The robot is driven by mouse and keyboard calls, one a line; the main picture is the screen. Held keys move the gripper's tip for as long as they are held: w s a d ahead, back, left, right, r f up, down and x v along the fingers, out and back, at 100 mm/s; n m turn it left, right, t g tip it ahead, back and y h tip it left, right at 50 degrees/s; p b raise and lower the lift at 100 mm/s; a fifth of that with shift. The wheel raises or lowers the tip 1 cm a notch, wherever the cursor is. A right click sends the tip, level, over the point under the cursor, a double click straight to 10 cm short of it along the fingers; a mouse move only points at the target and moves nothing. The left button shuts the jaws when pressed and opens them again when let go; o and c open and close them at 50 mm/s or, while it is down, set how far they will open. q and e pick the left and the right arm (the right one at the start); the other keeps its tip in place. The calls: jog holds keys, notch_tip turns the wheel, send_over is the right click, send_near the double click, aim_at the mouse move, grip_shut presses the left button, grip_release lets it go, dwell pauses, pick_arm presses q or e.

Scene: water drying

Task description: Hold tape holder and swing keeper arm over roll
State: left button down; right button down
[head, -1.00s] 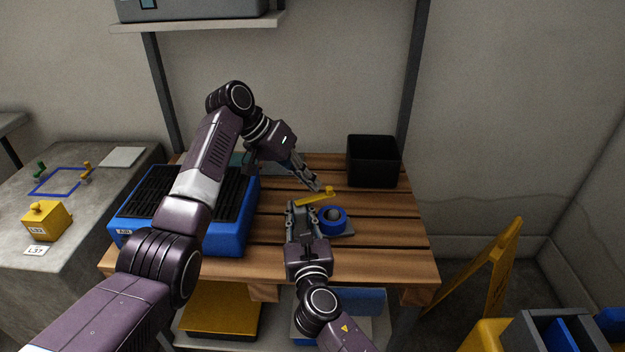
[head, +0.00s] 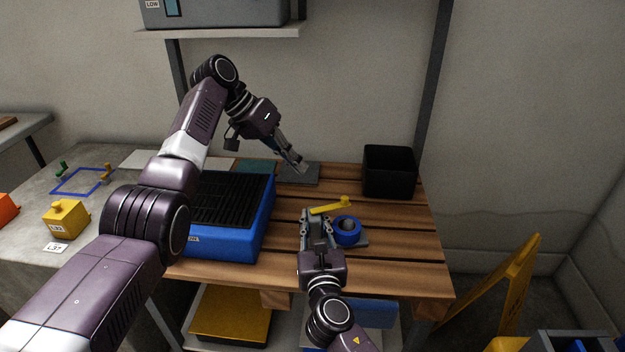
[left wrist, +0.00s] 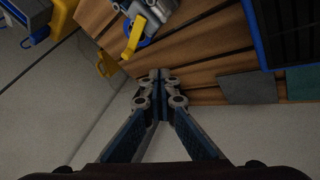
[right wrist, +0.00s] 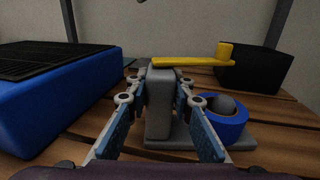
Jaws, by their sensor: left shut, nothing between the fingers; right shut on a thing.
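The tape holder has a grey base and a grey post (right wrist: 159,102) with a yellow keeper arm (right wrist: 190,62) on top. The blue tape roll (right wrist: 224,118) sits on the base around a grey hub, right of the post. The yellow arm reaches right from the post with its raised knob end behind the roll in the right wrist view; in the head view the arm (head: 329,207) lies beyond the roll (head: 347,231). My right gripper (right wrist: 157,91) is shut on the post. My left gripper (head: 303,170) is shut and empty, above the table behind the holder.
A black bin (head: 389,171) stands at the back right of the slatted table (head: 400,245). A blue tray with a black grate (head: 232,199) stands left of the holder. Grey and green flat pads (head: 257,166) lie at the back. Slats right of the holder are clear.

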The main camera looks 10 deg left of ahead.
pick_arm(q)
jog(key=shift+w+v, duration=0.1)
jog(key=shift+v, duration=0.75)
jog(key=shift+w+v, duration=0.15)
jog(key=shift+v, duration=0.65)
